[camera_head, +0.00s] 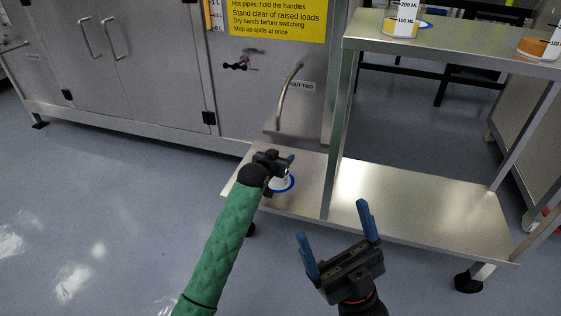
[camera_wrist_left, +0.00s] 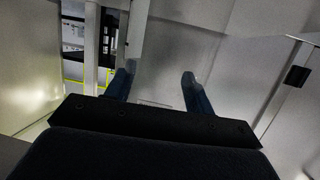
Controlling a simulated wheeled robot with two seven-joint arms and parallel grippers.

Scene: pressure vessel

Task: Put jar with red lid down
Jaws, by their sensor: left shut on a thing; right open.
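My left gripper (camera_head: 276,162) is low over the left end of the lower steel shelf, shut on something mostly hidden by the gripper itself. A small pale, whitish patch (camera_head: 281,182) shows just below it, inside a blue ring (camera_head: 289,186) on the shelf; this may be the jar. No red lid is visible in either view. In the left wrist view the left fingers (camera_wrist_left: 159,76) stand apart, and what they hold cannot be made out. My right gripper (camera_head: 339,238) is open and empty, in front of the shelf unit.
The lower shelf (camera_head: 420,205) is bare to the right. A shelf post (camera_head: 338,145) stands right of my left gripper. The upper shelf holds a marked beaker (camera_head: 401,20) near a blue ring (camera_head: 425,24) and another beaker (camera_head: 540,45).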

